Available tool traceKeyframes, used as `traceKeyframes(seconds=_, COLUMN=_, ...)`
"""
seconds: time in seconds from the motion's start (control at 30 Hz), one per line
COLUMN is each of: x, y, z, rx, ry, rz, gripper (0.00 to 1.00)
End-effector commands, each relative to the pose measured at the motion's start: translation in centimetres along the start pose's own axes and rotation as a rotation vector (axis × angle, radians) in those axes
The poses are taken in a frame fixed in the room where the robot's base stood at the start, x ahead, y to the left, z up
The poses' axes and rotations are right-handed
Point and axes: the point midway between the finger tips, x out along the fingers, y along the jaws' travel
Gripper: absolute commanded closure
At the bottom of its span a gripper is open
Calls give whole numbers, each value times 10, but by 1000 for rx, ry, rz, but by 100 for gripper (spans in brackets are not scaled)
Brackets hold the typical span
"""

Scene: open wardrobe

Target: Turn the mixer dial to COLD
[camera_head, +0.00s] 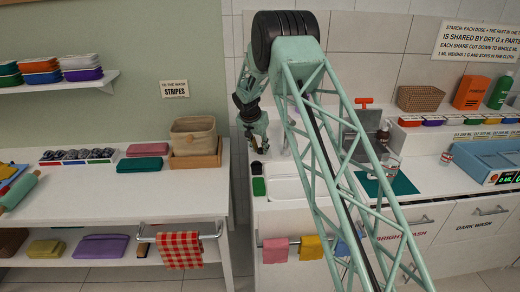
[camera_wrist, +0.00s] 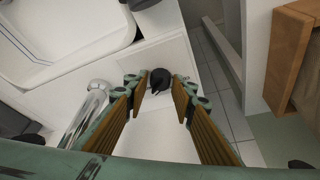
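The mixer dial (camera_wrist: 160,80) is a black round knob with a pointed part, on a white surface in the wrist view. My gripper (camera_wrist: 158,83) is open, with its two ribbed brown finger pads on either side of the dial. I cannot tell whether the pads touch it. No COLD mark or lettering is readable around the dial. In the head view my gripper (camera_head: 259,147) hangs over the left end of the sink counter. A small dark thing shows just below it there, too small to name for sure.
A white basin (camera_head: 287,187) lies right of my gripper in the head view. A green block (camera_head: 258,187) sits on the counter's left end. A chrome tube (camera_wrist: 88,112) is close to my left finger in the wrist view. A wooden tray (camera_head: 196,159) with a basket stands left, across a floor gap.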

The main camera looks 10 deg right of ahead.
Motion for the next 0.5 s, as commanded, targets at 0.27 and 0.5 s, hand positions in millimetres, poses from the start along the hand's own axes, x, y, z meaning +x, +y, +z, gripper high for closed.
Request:
traceKeyframes(seconds=0.27, x=0, y=0, z=0, rx=0, ry=0, rz=0, gripper=92)
traceKeyframes(seconds=0.5, x=0, y=0, z=0, rx=-5, ry=0, rz=-2, gripper=92)
